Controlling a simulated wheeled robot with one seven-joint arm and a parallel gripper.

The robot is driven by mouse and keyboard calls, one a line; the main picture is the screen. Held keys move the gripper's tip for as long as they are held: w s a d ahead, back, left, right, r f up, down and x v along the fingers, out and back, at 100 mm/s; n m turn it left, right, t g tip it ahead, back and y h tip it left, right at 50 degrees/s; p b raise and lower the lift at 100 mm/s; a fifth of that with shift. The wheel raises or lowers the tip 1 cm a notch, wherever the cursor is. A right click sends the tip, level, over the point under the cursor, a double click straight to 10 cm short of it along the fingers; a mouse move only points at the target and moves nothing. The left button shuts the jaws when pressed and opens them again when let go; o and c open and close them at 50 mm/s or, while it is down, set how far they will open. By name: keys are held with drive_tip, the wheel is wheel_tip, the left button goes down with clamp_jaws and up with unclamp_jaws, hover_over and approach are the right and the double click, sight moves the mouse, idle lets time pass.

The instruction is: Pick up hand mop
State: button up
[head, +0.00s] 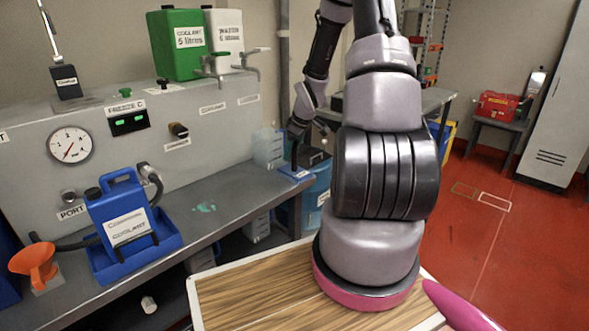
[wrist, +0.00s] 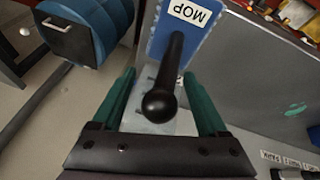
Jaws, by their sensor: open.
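The hand mop (wrist: 168,75) shows in the wrist view as a black handle with a rounded end, pointing toward the camera. It stands at a blue holder plate (wrist: 205,45) with a white MOP label. My gripper (wrist: 160,78) is open, with its green fingers on either side of the handle and a visible gap to each. In the head view my gripper (head: 298,128) is above the right end of the workbench. The thin dark handle (head: 294,155) stands below it on the small blue plate (head: 296,174). The mop's head is hidden.
The grey bench (head: 225,195) carries a blue coolant jug (head: 118,212) in a blue tray and an orange funnel (head: 35,262) at left. A translucent jug (head: 268,148) stands close behind the mop. A blue bin (head: 318,190) is right of the bench end.

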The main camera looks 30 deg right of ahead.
clamp_jaws()
idle(1.4)
